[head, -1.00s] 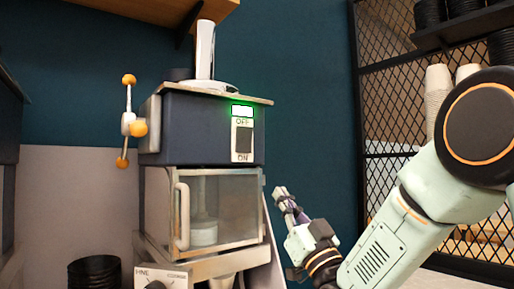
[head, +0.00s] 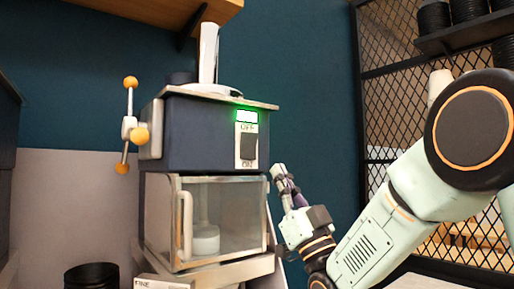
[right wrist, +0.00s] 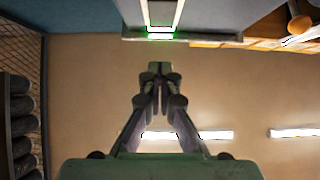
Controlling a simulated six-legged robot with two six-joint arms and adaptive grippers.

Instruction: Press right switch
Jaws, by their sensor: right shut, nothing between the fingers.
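The right switch (head: 247,147) is a dark rocker on a pale plate marked OFF above and ON below, on the front of the blue machine (head: 195,132). A lit green-edged indicator (head: 246,116) sits just above it. My right gripper (head: 277,170) is shut and empty, to the right of the machine and a little below the switch, apart from it in the picture. In the right wrist view my shut right gripper (right wrist: 158,70) points toward the pale switch plate (right wrist: 165,12) and the glowing indicator (right wrist: 160,34) at the top. My left gripper is not in view.
A lever with orange knobs (head: 130,125) sticks out at the machine's left. Below the switch is a clear-fronted chamber (head: 222,215) with a white handle. A wooden shelf (head: 165,10) hangs above. A mesh rack (head: 385,90) stands at the right.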

